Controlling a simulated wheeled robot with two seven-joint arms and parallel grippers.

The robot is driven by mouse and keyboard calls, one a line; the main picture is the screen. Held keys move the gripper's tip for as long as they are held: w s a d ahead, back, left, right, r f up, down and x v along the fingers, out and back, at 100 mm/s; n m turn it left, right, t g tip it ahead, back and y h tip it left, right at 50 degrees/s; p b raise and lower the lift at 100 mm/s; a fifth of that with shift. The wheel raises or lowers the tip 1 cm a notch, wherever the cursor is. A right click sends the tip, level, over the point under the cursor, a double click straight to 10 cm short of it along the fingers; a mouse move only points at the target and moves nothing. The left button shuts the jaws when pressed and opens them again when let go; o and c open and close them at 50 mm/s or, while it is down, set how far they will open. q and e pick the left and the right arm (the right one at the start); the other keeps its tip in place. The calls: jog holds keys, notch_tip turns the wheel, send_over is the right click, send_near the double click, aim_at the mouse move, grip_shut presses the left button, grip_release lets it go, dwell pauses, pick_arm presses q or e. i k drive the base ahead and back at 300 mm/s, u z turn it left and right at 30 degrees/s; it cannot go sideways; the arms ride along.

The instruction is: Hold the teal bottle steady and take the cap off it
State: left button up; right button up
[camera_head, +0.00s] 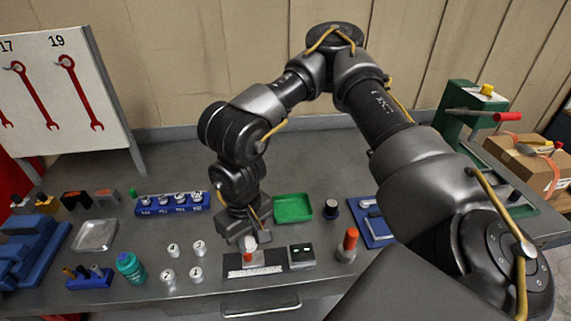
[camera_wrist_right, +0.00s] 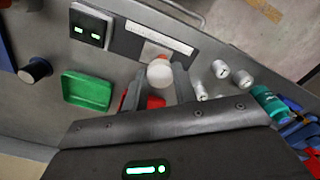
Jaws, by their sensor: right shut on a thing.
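My right gripper (camera_head: 249,240) is well to the right of the bottle, low over the bench. It is shut on a white round-topped thing (camera_wrist_right: 160,73), which shows between its fingers; the fingers hide part of it. Red shows just below it, and I cannot tell whether that is part of the same thing. My left gripper is in neither view.
Several small white cylinders (camera_head: 168,276) stand between bottle and gripper. A blue holder (camera_head: 88,281) stands left of the bottle, a silver tray (camera_head: 95,235) behind it. A green tray (camera_head: 292,208), display box (camera_head: 302,256) and red-topped item (camera_head: 348,245) are near the right gripper.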

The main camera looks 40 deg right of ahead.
aim_at(127, 264)
jog(key=k, duration=0.45)
jog(key=z, duration=1.95)
jog(key=i, duration=1.1)
jog(key=u, duration=2)
